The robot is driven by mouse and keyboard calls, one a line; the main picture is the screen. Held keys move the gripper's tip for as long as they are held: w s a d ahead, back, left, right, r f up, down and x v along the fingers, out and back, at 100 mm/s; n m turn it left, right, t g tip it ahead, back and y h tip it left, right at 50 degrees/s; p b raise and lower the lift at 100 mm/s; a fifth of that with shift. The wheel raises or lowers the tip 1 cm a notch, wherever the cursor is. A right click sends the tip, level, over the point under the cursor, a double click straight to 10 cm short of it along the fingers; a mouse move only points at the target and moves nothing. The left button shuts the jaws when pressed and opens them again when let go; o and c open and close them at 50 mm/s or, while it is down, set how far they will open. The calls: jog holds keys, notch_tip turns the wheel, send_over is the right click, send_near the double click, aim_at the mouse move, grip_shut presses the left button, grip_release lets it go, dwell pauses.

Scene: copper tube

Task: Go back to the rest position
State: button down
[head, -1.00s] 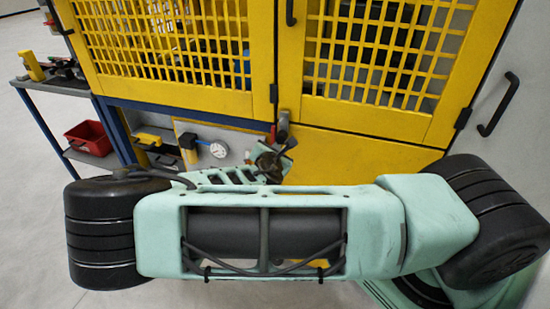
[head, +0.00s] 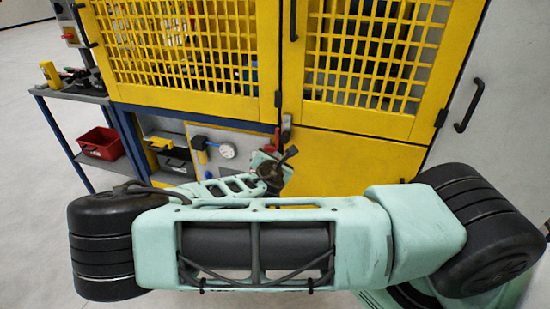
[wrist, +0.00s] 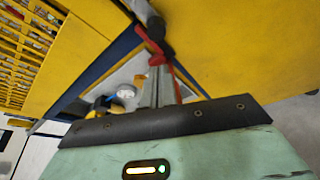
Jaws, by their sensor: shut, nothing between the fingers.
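My mint-green arm stretches across the head view. My gripper (head: 272,166) shows only small beyond the arm, in front of the cabinet's lower middle. In the wrist view its narrow grey fingers (wrist: 160,86) are together and hold nothing. A red lever (wrist: 149,48) and a dark cylindrical handle (wrist: 148,18) appear just beyond the fingertips; I cannot tell the exact gap. Part of the gripper is hidden in the head view.
A yellow cabinet with mesh doors (head: 355,150) stands close in front. A lower panel carries a round white gauge (head: 227,150). At left, a cart (head: 60,95) holds a red bin (head: 101,143). Open floor (head: 40,220) lies at left.

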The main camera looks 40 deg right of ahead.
jog(key=s+a+f+m+g+y, duration=0.3)
jog(key=s+a+f+m+g, duration=0.25)
jog(key=s+f, duration=0.2)
jog(key=s+a+r+m+g+y, duration=0.2)
jog(key=s+a+m+g+y, duration=0.25)
jog(key=s+a, duration=0.4)
jog(key=s+a+r+m+g+y, duration=0.1)
jog(key=s+a+r+m+y, duration=0.1)
jog(key=s+a+r, duration=0.45)
jog(key=s+a+r+m+y, duration=0.1)
jog(key=s+a+r+y, duration=0.15)
jog(key=a+r, duration=0.65)
jog(key=s+d+r+m+h, duration=0.1)
jog(key=s+d+r, duration=0.1)
jog(key=s+r, duration=0.4)
jog(key=shift+d+r, duration=0.35)
jog(key=shift+r, duration=0.3)
